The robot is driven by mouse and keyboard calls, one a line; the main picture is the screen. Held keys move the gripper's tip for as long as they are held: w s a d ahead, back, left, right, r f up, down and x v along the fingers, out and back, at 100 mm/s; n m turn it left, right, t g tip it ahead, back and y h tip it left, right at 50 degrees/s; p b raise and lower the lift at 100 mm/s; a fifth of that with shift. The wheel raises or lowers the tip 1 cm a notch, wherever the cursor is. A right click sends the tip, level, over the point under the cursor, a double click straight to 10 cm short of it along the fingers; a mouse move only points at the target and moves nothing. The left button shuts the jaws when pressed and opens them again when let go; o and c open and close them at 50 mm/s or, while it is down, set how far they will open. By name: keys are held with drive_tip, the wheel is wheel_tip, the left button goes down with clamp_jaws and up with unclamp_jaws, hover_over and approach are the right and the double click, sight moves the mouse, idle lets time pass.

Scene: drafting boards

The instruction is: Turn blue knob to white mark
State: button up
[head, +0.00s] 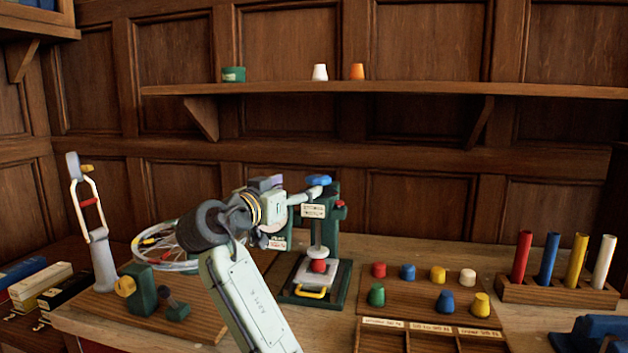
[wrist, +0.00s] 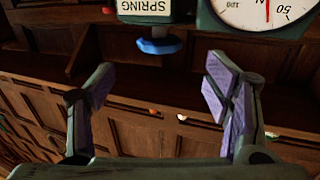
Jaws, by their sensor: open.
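The blue knob (head: 319,180) sits on top of the dark green press-like tester (head: 331,215) at the middle of the bench. In the wrist view the blue knob (wrist: 159,46) appears beyond the fingertips, between them in line, below an upside-down "SPRING" label (wrist: 147,10). My gripper (wrist: 158,85) is open, with its purple-padded fingers apart and nothing between them. The white mark cannot be made out in either view.
A dial gauge (wrist: 268,12) is beside the knob in the wrist view. To the right stand a board of coloured pegs (head: 405,295) and a rack of coloured rods (head: 555,291). A wall shelf (head: 430,89) runs behind.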

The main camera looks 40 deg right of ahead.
sight(319, 176)
drive_tip(key=p+x, duration=0.4)
drive_tip(key=x, duration=0.5)
drive_tip(key=shift+d+r, duration=0.15)
drive_tip(key=shift+d, duration=0.1)
drive_tip(key=shift+w+d, duration=0.35)
drive_tip(key=shift+d, duration=0.25)
drive_tip(key=shift+c, duration=0.2)
drive_tip(key=c, duration=1.1)
drive_tip(key=shift+f, duration=0.2)
drive_tip(key=shift+f+t+b, duration=0.15)
drive_tip(key=shift+t+b, duration=0.15)
